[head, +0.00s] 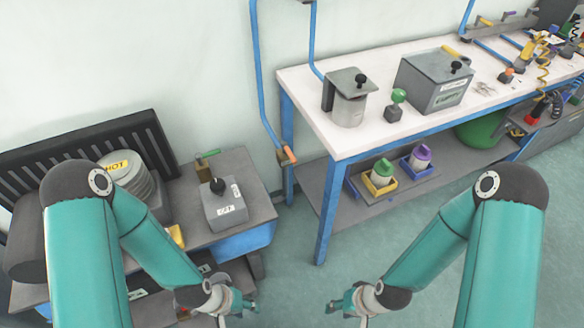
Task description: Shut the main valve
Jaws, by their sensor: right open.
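A blue pipe (262,80) runs down the wall to the left of the white bench. At its lower end is a small fitting with an orange part (289,155), which may be the main valve; its setting is too small to tell. A green lever or handle (208,154) stands on the left bench. My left gripper (245,302) is low in the picture, right of the left bench and well below the pipe end; its jaws are too small to read. My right gripper (336,305) is open and empty over the floor, below the white bench.
The white bench (300,88) holds a metal canister (347,108), a grey box (434,88) and a green-knobbed block (396,108). The left bench (250,190) holds a grey box (226,210) and a stack labelled HOT (122,168). Floor between is clear.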

